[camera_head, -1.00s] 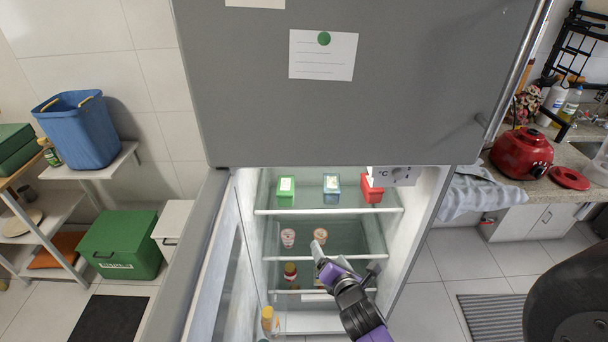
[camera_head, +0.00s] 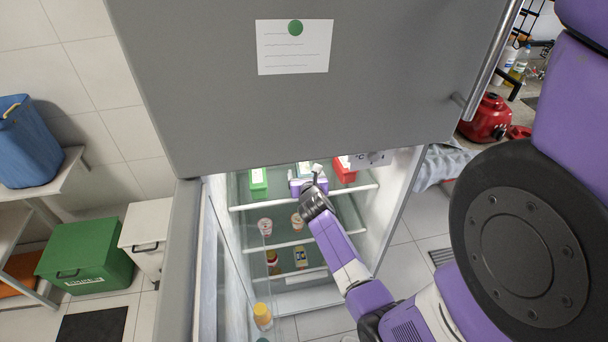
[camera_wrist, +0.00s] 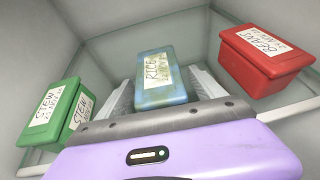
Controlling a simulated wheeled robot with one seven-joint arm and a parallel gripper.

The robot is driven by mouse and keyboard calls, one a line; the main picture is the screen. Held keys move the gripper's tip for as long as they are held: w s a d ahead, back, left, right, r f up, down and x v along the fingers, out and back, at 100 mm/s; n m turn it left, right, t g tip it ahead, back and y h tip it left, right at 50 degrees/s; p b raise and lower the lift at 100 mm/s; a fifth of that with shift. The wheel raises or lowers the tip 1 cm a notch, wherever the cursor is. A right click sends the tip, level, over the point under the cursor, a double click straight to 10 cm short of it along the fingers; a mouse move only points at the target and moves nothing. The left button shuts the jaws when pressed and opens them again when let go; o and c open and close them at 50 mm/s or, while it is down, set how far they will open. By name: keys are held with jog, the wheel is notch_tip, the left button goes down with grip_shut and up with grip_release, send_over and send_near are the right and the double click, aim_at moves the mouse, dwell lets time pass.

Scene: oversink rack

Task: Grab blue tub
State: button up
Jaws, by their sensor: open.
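The blue tub (camera_wrist: 158,68), labelled RICE, stands on the upper fridge shelf between a green tub and a red tub. In the head view the blue tub (camera_head: 304,169) is partly hidden by my gripper (camera_head: 307,183). In the wrist view my gripper (camera_wrist: 162,84) is open, with one grey finger along each side of the blue tub's near part. The tub's lower near end is hidden behind the gripper body. I cannot tell whether the fingers touch it.
A green tub (camera_wrist: 58,112) labelled STEW stands to the left and a red tub (camera_wrist: 262,62) labelled BEANS to the right. A lower shelf holds small cups (camera_head: 265,225).

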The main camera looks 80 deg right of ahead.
jog(key=shift+x, duration=0.8)
jog(key=shift+c, duration=0.5)
jog(key=c, duration=1.5)
grip_shut()
jog(key=shift+r, duration=0.1)
